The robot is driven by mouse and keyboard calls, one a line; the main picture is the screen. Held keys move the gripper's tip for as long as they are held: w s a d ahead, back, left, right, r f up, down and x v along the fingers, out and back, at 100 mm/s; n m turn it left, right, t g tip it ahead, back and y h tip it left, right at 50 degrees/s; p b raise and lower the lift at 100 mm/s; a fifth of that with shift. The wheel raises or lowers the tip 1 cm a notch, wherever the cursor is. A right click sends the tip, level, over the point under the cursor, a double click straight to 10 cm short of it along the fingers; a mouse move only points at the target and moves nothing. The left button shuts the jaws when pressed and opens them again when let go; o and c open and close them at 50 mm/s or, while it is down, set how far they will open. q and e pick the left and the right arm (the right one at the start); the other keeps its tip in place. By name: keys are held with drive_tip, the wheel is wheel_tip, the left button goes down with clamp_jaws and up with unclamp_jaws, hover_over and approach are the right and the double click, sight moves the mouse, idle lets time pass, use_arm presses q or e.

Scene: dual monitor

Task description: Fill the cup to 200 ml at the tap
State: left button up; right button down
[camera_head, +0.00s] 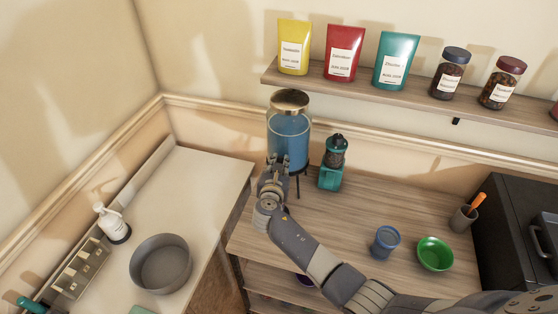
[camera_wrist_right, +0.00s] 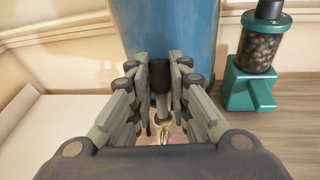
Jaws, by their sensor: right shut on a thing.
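A glass dispenser of blue liquid with a gold lid (camera_head: 289,128) stands on a dark stand at the back of the wooden counter; its blue tank (camera_wrist_right: 165,25) fills the top middle of the right wrist view. My right gripper (camera_head: 273,172) is at its front, shut on the black tap (camera_wrist_right: 160,75), which shows between the fingers (camera_wrist_right: 160,85). Below the tap, a small pinkish and yellowish patch is mostly hidden by my gripper. A blue cup (camera_head: 386,243) stands upright on the counter, apart from my gripper. My left gripper is not in view.
A teal coffee grinder (camera_head: 331,165) stands close right of the dispenser. A green bowl (camera_head: 435,254), a pen holder (camera_head: 463,218) and a black appliance (camera_head: 515,225) are to the right. A shelf (camera_head: 420,104) with pouches and jars hangs above.

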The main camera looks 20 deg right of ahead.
drive_tip(key=c, duration=1.5)
unclamp_jaws()
drive_tip(key=v, duration=1.2)
drive_tip(key=shift+f, duration=0.1)
